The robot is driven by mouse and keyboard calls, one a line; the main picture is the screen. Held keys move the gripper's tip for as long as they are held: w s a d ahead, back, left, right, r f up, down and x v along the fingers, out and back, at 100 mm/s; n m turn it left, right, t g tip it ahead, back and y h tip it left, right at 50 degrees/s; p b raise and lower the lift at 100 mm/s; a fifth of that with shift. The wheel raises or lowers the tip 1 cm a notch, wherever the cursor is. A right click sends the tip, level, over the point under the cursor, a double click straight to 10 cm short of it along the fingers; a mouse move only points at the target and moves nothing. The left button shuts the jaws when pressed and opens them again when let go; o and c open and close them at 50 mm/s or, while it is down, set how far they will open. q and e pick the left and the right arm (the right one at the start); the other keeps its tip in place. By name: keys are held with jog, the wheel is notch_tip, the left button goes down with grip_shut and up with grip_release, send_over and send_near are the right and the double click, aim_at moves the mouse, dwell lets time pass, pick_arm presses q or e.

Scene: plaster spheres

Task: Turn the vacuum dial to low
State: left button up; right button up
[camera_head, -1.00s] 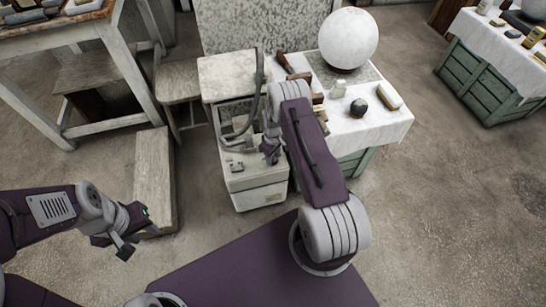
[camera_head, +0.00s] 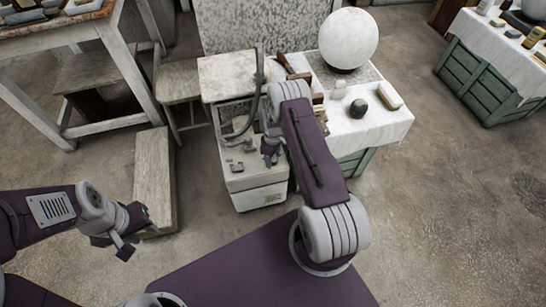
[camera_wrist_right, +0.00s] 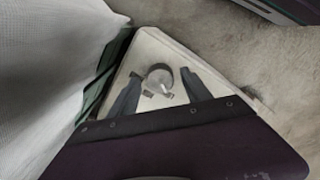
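A pale box-shaped machine (camera_head: 258,198) stands in the middle of the head view, with a dark hose (camera_head: 258,90) arching over it. The right wrist view shows a round grey dial (camera_wrist_right: 160,76) with a lighter raised grip on a pale panel (camera_wrist_right: 145,50). I cannot make out its setting. My right gripper (camera_head: 270,156) is over the machine's lower front top. In the wrist view its open fingers (camera_wrist_right: 161,92) lie on either side of the dial, with visible gaps; contact is not seen. My left gripper (camera_head: 114,245) is open and empty, away at the left.
A cloth-covered table (camera_head: 368,125) with a white sphere (camera_head: 348,39) and small items stands close right of the machine. A wooden plank block (camera_head: 154,180) is at its left.

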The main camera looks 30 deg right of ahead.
aim_at(273, 158)
notch_tip(273, 158, up, 9)
jog(key=p, duration=0.2)
jog(key=shift+p, duration=0.35)
dwell(0.4)
